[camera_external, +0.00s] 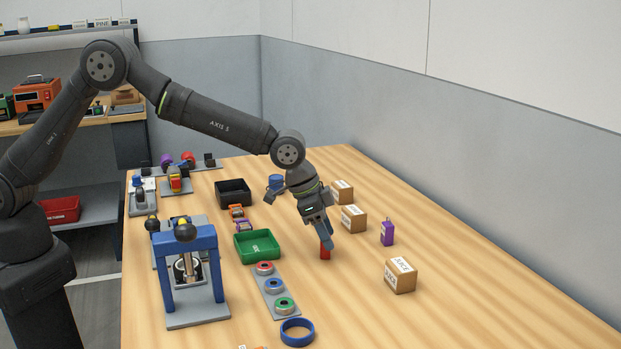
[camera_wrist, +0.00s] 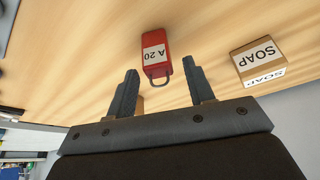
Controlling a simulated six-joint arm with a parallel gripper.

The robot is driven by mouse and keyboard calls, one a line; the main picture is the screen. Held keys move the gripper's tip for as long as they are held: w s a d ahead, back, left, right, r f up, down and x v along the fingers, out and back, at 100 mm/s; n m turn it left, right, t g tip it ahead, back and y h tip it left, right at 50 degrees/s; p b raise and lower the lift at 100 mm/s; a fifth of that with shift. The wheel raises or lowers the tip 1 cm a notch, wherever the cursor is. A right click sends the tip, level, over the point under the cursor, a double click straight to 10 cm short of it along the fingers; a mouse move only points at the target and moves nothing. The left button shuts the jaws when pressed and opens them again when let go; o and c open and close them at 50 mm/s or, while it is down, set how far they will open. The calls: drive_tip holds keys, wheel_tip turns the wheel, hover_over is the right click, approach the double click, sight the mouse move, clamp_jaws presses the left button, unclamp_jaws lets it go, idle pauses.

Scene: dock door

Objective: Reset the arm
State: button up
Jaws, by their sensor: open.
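My gripper (camera_external: 326,236) is low over the wooden table, pointing down, with its fingers close above a small red item (camera_external: 325,252). In the wrist view my gripper (camera_wrist: 160,70) is open, its two dark fingers spread apart with nothing between the tips. The red item (camera_wrist: 156,50), with a white "A 20" label and a grey loop handle, lies just beyond the fingertips, apart from them. My arm is stretched out over the table from its base at the left.
A carton (camera_external: 400,276) and a purple item (camera_external: 387,233) stand to the right, with two more cartons (camera_external: 353,218) behind. A green tray (camera_external: 257,246), black bin (camera_external: 233,193), blue press frame (camera_external: 190,275) and blue ring (camera_external: 297,332) are left.

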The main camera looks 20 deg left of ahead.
drive_tip(key=shift+s+a+f, duration=0.1)
drive_tip(key=shift+a+f, duration=0.05)
drive_tip(key=shift+f, duration=0.2)
drive_tip(key=v, duration=1.2)
drive_tip(key=x, duration=1.2)
drive_tip(key=shift+f, duration=0.35)
drive_tip(key=shift+d+r, duration=0.15)
drive_tip(key=shift+d, duration=0.1)
wheel_tip(320, 180, up, 4)
drive_tip(key=shift+f, duration=0.15)
drive_tip(key=s+a+r, duration=0.1)
drive_tip(key=s+r, duration=0.6)
drive_tip(key=s, duration=0.4)
drive_tip(key=w+a+n, duration=0.3)
drive_tip(key=w+a, duration=0.8)
drive_tip(key=w, duration=0.3)
drive_tip(key=shift+t+y, duration=0.3)
drive_tip(key=shift+t, duration=0.1)
drive_tip(key=w+f, duration=0.2)
drive_tip(key=w, duration=0.1)
drive_tip(key=w+a+f, duration=0.1)
drive_tip(key=w+f, duration=0.2)
drive_tip(key=w, duration=0.1)
drive_tip(key=w+a+f, duration=0.1)
drive_tip(key=w+f, duration=0.1)
drive_tip(key=w, duration=0.2)
drive_tip(key=shift+w+a+f, duration=0.15)
drive_tip(key=shift+a+f, duration=0.05)
drive_tip(key=shift+f, duration=0.8)
